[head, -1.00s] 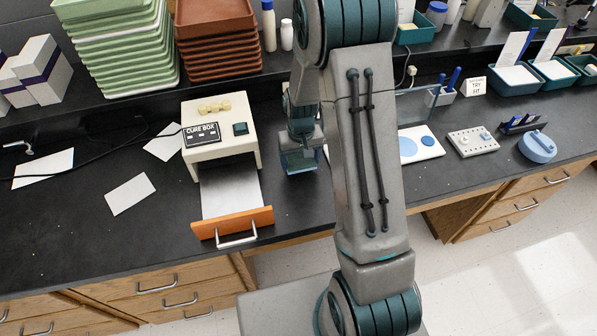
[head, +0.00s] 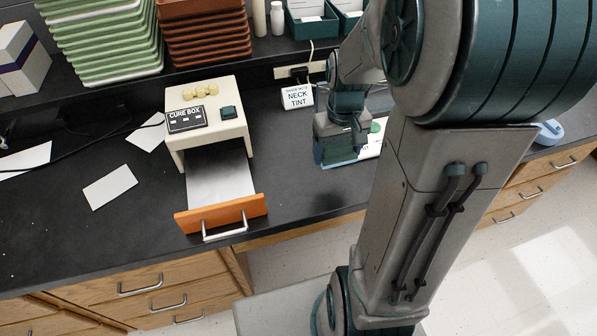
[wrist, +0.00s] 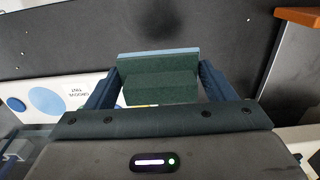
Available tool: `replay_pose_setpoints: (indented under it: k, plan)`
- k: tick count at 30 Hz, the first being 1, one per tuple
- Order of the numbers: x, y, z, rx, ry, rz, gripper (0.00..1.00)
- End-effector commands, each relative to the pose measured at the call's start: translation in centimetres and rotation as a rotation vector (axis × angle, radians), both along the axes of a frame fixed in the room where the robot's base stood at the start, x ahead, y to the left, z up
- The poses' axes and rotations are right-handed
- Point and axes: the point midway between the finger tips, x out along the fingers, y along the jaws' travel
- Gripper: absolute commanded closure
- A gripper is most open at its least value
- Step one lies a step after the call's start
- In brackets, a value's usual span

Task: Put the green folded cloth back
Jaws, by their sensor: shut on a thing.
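The green folded cloth (wrist: 160,88) shows in the wrist view as a dark green, block-like fold with a pale blue edge. It sits between the two blue fingers of my gripper (wrist: 160,75), which is shut on it. In the head view my gripper (head: 340,150) points down over the dark counter, right of the cure box (head: 207,120). My wrist and fingers hide most of the cloth there. I cannot tell whether the cloth touches the counter.
The cure box's orange-fronted drawer (head: 221,213) stands open. A NECK TINT sign (head: 297,97) stands behind my gripper. A white card with blue circles (wrist: 45,102) lies nearby. Green trays (head: 100,45) and brown trays (head: 205,35) are stacked at the back. The counter left of the box holds loose papers.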

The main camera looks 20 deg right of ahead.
Motion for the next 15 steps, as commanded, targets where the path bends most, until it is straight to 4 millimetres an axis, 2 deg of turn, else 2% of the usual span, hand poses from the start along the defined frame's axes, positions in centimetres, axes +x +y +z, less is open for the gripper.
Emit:
replay_pose_setpoints:
  k: [3, 9, 15]
  plan:
    - [1.4, 2.6, -1.9, 0.001, 0.004, 0.008, 0.45]
    - [3.4, 6.2, -4.3, 0.001, 0.002, 0.004, 0.45]
    - [4.3, 7.8, -5.4, 0.000, 0.000, 0.001, 0.45]
